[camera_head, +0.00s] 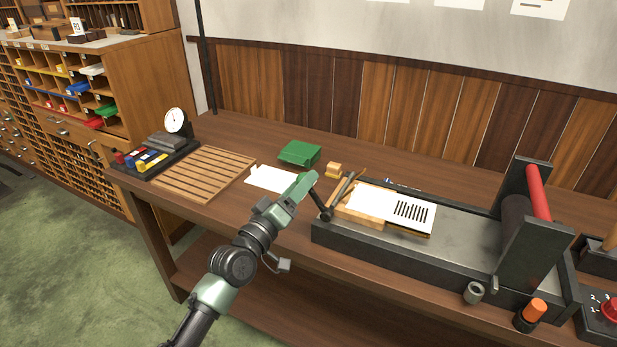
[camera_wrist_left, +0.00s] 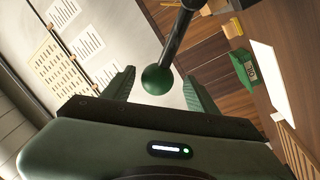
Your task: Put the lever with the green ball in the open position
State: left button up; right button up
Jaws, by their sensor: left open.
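The lever's green ball (camera_wrist_left: 157,80) shows in the left wrist view, at the end of a dark rod (camera_wrist_left: 178,35). In the head view the dark lever (camera_head: 319,202) rises from a pivot at the left end of the press bed, and its ball is hidden at my gripper. My left gripper (camera_head: 308,181) is at the lever's upper end. In the wrist view its two green fingers (camera_wrist_left: 161,88) are open, one on each side of the ball, with visible gaps. My right gripper is not in view.
A green box (camera_head: 299,153), white paper (camera_head: 270,179) and slatted wooden tray (camera_head: 203,171) lie on the table (camera_head: 240,130).

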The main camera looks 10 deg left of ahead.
pick_arm(q)
jog(key=v, duration=0.3)
jog(key=shift+s, duration=0.15)
